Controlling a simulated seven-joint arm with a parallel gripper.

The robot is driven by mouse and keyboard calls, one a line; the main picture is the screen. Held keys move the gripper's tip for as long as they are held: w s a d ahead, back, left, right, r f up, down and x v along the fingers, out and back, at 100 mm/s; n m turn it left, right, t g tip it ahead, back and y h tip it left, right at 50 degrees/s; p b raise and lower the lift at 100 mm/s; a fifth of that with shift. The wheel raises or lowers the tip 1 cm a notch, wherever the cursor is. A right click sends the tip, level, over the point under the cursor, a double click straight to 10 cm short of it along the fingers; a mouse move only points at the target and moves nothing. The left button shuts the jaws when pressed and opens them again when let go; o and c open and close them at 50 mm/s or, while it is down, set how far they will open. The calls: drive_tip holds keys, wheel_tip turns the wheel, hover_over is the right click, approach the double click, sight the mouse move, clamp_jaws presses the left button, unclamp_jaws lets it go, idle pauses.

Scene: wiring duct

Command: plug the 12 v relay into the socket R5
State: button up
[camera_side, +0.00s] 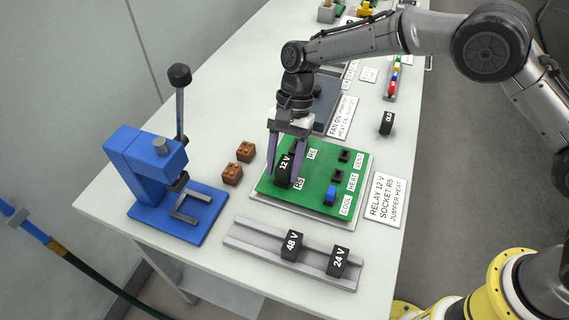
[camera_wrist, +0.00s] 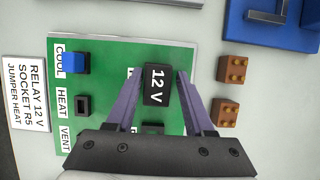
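The black 12 V relay (camera_side: 284,165) is upright over the green board (camera_side: 318,201), beside the R5 label (camera_side: 299,183). The wrist view shows the relay (camera_wrist: 158,86) between the two fingers (camera_wrist: 160,76). Socket R5 is hidden under the relay, and I cannot tell whether the relay is fully seated. The R1 label (camera_side: 312,154) is behind it on the board. A blue jumper (camera_side: 330,195) sits at COOL; it also shows in the wrist view (camera_wrist: 75,63).
The 48 V (camera_side: 291,245) and 24 V (camera_side: 338,262) relays stand on a grey rail in front. A blue press (camera_side: 150,165) and two brown blocks (camera_side: 245,151) are on the left. A task card (camera_side: 386,199) and a black OLD relay (camera_side: 386,122) are on the right.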

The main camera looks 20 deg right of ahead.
sight(285, 163)
drive_tip(key=shift+s+d+f, duration=0.1)
drive_tip(key=shift+s+f, duration=0.05)
drive_tip(key=v, duration=1.3)
drive_tip(key=shift+w+d+r, duration=0.15)
drive_tip(key=shift+w+r, duration=0.1)
drive_tip(key=shift+r, duration=0.05)
drive_tip(key=shift+c, duration=1.2)
wheel_tip(285, 163, down, 2)
drive_tip(key=shift+w+d+f+t+h, duration=0.1)
drive_tip(key=shift+t+h, duration=0.3)
drive_tip(key=shift+h, duration=0.05)
drive_tip(key=shift+w+d+f+t+h, duration=0.1)
drive_tip(key=shift+t+h, duration=0.3)
drive_tip(key=shift+h, duration=0.05)
drive_tip(key=c, duration=0.7)
drive_tip(key=shift+n+t+h, duration=0.7)
drive_tip(key=shift+n, duration=0.1)
drive_tip(key=s+a, duration=0.4)
drive_tip(key=shift+r, duration=0.25)
clamp_jaws()
drive_tip(key=shift+s+a+f, duration=0.1)
drive_tip(key=shift+f, duration=2.85)
